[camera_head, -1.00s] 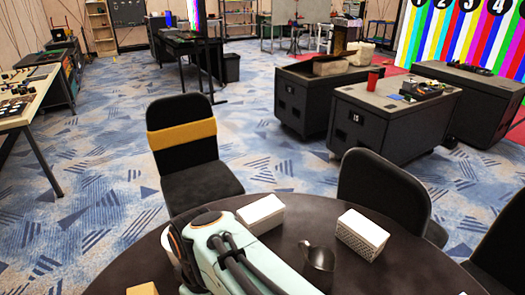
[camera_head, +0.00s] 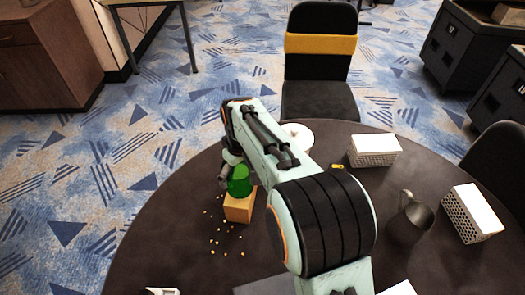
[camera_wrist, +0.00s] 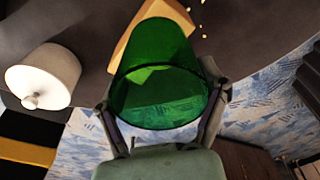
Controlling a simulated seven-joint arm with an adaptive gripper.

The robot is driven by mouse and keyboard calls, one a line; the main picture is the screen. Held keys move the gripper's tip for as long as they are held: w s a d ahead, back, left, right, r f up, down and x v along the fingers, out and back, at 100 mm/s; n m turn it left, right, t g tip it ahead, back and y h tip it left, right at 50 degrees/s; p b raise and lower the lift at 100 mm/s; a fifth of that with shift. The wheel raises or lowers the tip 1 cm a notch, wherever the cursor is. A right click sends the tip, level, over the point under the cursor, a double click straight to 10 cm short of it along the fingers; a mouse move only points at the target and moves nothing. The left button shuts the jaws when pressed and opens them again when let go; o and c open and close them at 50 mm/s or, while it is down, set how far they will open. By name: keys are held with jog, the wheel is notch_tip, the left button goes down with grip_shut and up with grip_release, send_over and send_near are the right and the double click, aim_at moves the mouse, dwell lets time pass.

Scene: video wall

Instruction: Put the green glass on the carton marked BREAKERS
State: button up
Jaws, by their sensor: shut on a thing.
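The green glass (camera_head: 239,182) is held in my gripper (camera_head: 229,172) over the left part of the round dark table. In the wrist view the see-through green glass (camera_wrist: 158,65) sits between the two fingers (camera_wrist: 163,112), which are shut on it. A tan block-like box (camera_head: 239,207) is directly below the glass in the head view; its edge shows behind the glass in the wrist view (camera_wrist: 133,38). I cannot tell whether glass and box touch. I can read no BREAKERS marking on anything. My arm hides part of the table.
Two white-topped boxes with perforated sides (camera_head: 374,151) (camera_head: 472,213) and a dark metal jug (camera_head: 414,216) stand on the right. A white round object (camera_head: 298,135) is behind my arm. Small crumbs (camera_head: 224,240) lie around the tan box. A chair (camera_head: 319,65) stands beyond the table.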

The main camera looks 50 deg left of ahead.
jog(key=shift+w+a+f, duration=0.1)
jog(key=shift+a+f, duration=0.1)
jog(key=shift+f, duration=0.05)
jog(key=shift+a+f, duration=0.2)
jog(key=shift+f, duration=1.5)
jog(key=shift+f, duration=0.1)
jog(key=o, duration=1.2)
jog(key=shift+o, duration=0.2)
notch_tip(320, 180, up, 12)
jog(key=d, duration=0.1)
jog(key=shift+d, duration=0.25)
